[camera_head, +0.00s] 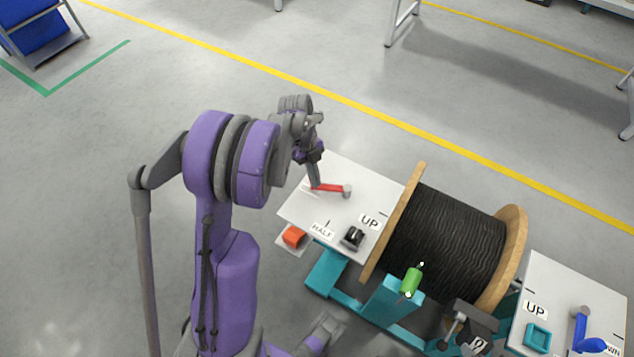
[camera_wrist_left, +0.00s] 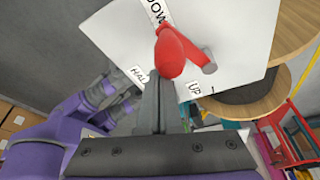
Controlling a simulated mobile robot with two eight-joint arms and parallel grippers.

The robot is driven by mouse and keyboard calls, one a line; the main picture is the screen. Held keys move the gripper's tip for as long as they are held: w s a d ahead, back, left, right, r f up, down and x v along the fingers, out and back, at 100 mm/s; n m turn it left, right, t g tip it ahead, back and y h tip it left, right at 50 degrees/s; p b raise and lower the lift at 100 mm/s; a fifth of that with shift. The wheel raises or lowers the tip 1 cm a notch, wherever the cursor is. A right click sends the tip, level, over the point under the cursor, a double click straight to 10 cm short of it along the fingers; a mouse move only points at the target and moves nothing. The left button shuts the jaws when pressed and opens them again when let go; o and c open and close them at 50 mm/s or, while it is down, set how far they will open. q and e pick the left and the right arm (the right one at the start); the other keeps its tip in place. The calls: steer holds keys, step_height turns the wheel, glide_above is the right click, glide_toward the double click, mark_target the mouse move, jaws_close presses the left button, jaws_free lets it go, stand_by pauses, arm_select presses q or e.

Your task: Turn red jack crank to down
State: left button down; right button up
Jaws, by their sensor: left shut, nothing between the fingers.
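The red jack crank (camera_head: 328,187) sits on a white panel (camera_head: 345,165) left of the cable reel; its grey hub (camera_head: 347,190) is at its right end. In the left wrist view, the red knob (camera_wrist_left: 171,55) is at the upper middle, and the crank arm points from the hub toward the side between the DOWN label (camera_wrist_left: 155,12) and the HALF label (camera_wrist_left: 137,75), nearer DOWN. My left gripper (camera_head: 315,183) is shut and empty, its fingertips beside or against the knob; contact is unclear. The fingers partly hide the crank's end. My right gripper is not in view.
The wooden reel with black cable (camera_head: 445,245) stands right of the panel on a teal stand (camera_head: 385,300). A second white panel (camera_head: 570,285) with a blue crank (camera_head: 580,325) stands at right.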

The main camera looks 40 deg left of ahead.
arm_select(q)
steer(key=shift+w+a, duration=0.85)
steer(key=shift+a, duration=0.05)
steer(key=shift+w+a, duration=0.55)
steer(key=shift+w, duration=0.35)
steer(key=shift+a+r, duration=0.1)
